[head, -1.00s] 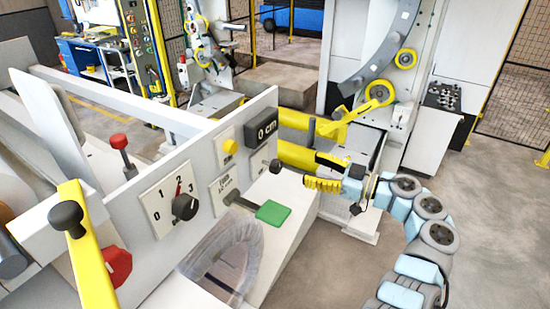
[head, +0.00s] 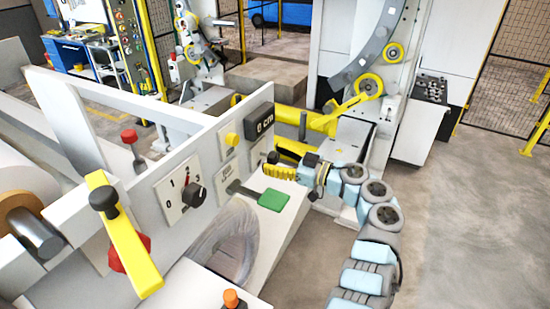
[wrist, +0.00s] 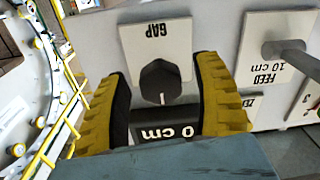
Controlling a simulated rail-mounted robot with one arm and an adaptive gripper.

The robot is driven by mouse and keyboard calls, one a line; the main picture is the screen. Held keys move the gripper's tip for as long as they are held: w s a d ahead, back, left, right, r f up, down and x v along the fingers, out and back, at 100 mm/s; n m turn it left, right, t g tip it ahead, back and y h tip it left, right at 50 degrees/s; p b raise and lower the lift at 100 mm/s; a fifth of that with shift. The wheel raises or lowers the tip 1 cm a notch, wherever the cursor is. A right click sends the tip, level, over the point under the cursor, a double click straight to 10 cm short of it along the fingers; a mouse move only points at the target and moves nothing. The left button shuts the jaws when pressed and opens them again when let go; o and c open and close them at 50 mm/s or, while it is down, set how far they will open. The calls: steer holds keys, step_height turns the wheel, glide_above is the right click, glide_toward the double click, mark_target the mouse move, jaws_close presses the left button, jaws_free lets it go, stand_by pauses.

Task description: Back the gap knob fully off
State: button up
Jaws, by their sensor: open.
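The gap knob (wrist: 160,80) is a dark faceted knob on a white plate marked GAP (wrist: 150,45). In the wrist view the lettering is upside down and the knob's white mark points down toward the display. My gripper (wrist: 164,78) is open, with one yellow, black-lined finger on each side of the knob and visible space on both sides. I cannot tell how far the fingertips reach around it. The black display (head: 260,127) reads 0 cm.
The feed lever (head: 240,189) with its green pad (head: 273,200) sticks out below my gripper. A 0-to-3 selector (head: 194,194) and a yellow button (head: 232,140) are on the same panel. Floor at right is clear.

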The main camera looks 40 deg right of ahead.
jaws_close()
steer(key=shift+n, duration=0.3)
